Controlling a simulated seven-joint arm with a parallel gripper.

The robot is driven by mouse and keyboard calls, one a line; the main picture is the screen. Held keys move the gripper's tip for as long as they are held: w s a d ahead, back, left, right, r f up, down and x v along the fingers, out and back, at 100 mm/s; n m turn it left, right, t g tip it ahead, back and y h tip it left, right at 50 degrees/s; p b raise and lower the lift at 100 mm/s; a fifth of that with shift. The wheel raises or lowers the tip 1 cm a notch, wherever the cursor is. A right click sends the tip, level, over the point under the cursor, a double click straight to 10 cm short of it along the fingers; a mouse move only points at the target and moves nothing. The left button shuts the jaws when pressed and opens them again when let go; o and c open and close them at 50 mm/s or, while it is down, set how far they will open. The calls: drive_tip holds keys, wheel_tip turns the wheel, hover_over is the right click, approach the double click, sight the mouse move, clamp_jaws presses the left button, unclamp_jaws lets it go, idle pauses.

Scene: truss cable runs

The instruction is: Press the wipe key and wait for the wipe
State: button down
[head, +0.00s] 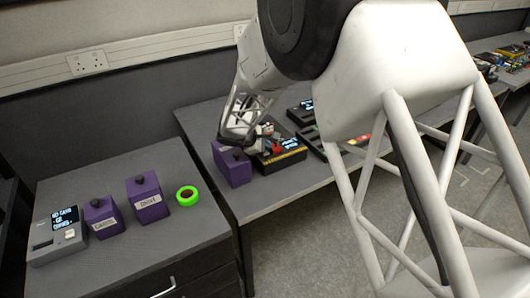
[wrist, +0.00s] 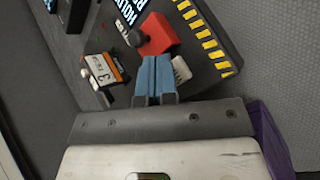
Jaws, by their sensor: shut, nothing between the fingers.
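A dark console (wrist: 190,48) with yellow-and-black striped edging fills the upper wrist view; it also shows on the middle bench in the head view (head: 281,158). It carries a lit screen (wrist: 129,9), a red block with a dark round knob (wrist: 155,34), and a pale ribbed key (wrist: 181,70). No wipe label is legible, so I cannot tell for certain which part is the wipe key. My gripper (wrist: 155,62) is shut and empty, its blue fingertips over the console, just below the red block and left of the pale key. Contact is unclear.
A cartridge with an orange-and-white label (wrist: 102,70) is left of my fingers. A purple box (head: 231,164) stands beside the console.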

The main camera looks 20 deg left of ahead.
drive_tip(key=shift+f, duration=0.5)
idle(0.9)
drive_tip(key=shift+r, duration=0.9)
drive_tip(key=shift+r, duration=0.15)
drive_tip(key=shift+r, duration=2.4)
